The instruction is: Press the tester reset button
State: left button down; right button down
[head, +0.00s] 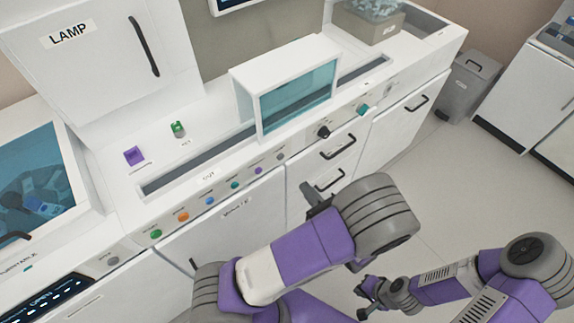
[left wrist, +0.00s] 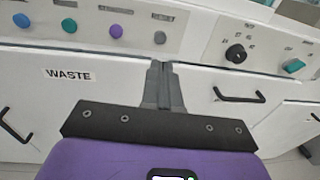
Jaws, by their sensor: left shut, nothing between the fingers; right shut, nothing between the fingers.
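The counter's front panel carries a row of round buttons: green (head: 155,234), orange (head: 183,216), blue (head: 210,200), teal (head: 235,185), purple (head: 258,170) and grey (head: 280,156). Their labels are too small to read, so I cannot tell which one is the tester reset button. My left gripper (head: 312,190) is shut and empty in front of the cabinet fronts, lower than the row. In the left wrist view its fingertips (left wrist: 163,68) appear just below the grey button (left wrist: 160,38), with a visible gap. My right gripper (head: 372,290) is shut and empty, low over the floor.
Right of the buttons are a black knob (head: 323,131) and a teal knob (head: 362,110). Below are cabinet fronts with protruding black handles (head: 338,146), and a WASTE door (left wrist: 70,75). A clear-windowed cover (head: 300,95) stands over the counter's track. The floor at right is open.

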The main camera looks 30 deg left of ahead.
aim_at(281, 158)
pick_arm(q)
jog(key=b+x, duration=0.2)
jog(key=x, duration=0.8)
jog(key=shift+w+a, duration=0.1)
jog(key=shift+a, duration=0.25)
